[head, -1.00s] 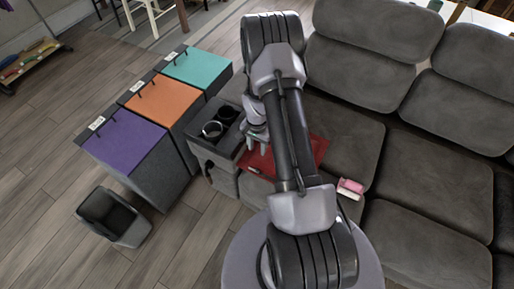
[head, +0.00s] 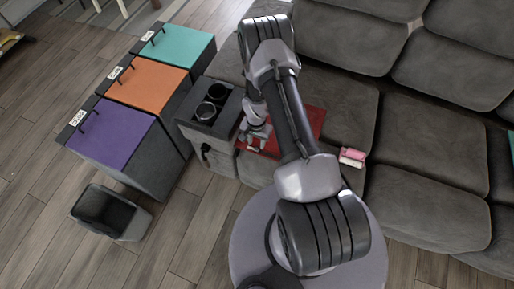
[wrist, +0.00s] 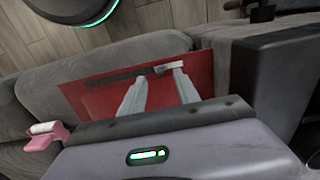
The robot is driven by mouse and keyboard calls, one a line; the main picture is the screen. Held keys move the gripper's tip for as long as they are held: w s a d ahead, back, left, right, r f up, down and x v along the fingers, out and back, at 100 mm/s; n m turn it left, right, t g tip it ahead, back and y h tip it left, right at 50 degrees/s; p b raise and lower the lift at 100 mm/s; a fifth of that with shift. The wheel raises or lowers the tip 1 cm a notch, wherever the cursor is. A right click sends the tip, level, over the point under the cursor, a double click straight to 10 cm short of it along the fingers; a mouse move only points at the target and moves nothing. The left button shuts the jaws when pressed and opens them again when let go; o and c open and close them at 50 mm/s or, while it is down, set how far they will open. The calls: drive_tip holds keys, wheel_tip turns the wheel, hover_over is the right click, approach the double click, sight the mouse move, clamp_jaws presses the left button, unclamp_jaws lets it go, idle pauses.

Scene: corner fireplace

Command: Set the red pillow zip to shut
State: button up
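The red pillow (head: 310,124) lies flat on the sofa seat, beside the cup-holder console. My arm hides part of it in the head view. In the wrist view the pillow (wrist: 92,100) shows a dark zip strip (wrist: 115,79) near its far edge. A small pale zip pull (wrist: 166,67) sits at the right end of that strip. My gripper (wrist: 160,76) is open over the pillow, its fingers apart, with the right fingertip very close to the pull. I cannot tell whether they touch. The gripper (head: 256,136) is small in the head view.
The grey sofa (head: 420,145) surrounds the pillow. The console (head: 205,112) with two cup holders stands to its left. A pink-and-white object (head: 352,156) lies on the seat edge. Lidded bins (head: 150,85) and an open dark bin (head: 105,210) stand left on the wooden floor.

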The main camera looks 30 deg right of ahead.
sight(257, 147)
wheel_tip(257, 147, down, 4)
drive_tip(key=shift+b, duration=0.45)
clamp_jaws()
idle(1.1)
